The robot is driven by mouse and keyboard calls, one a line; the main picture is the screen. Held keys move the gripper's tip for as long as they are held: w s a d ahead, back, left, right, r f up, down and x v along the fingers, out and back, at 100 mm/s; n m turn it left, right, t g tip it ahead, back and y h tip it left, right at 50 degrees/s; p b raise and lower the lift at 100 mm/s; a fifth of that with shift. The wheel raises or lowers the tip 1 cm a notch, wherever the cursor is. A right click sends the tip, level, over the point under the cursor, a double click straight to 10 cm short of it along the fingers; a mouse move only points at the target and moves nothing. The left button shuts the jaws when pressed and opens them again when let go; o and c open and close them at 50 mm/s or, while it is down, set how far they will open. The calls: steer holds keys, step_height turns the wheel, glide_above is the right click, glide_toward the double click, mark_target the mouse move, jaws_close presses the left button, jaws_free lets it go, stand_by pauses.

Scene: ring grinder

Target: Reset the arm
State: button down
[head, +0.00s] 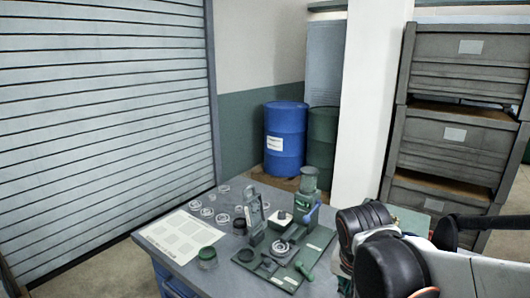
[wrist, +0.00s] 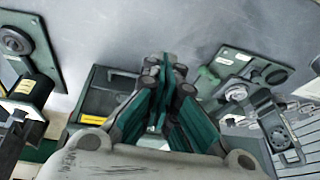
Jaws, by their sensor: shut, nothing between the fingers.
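My arm (head: 385,250) shows at the lower right of the head view, with black joints and white links, beside the table's right side. My gripper (wrist: 172,68) is in the middle of the wrist view, its green-padded fingers shut and empty. It hangs above the grey table (wrist: 190,20), apart from the things on it. In the head view the gripper is not clearly seen; the arm and the picture's edge hide it.
The table (head: 222,284) bears a green grinder (head: 307,205) with a blue handle, a green base plate (head: 312,252), several metal rings (head: 222,218) and a white sheet (head: 180,234). A blue barrel (head: 285,140), a white pillar (head: 370,100) and stacked grey crates (head: 465,50) stand behind.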

steer(key=s+d+r+n+t+y, duration=0.1)
steer(key=s+r+n+t, duration=0.2)
steer(key=s+n, duration=0.3)
steer(key=shift+s+r+t+y, duration=0.3)
steer(key=shift+s+r, duration=0.6)
steer(key=shift+s, duration=1.5)
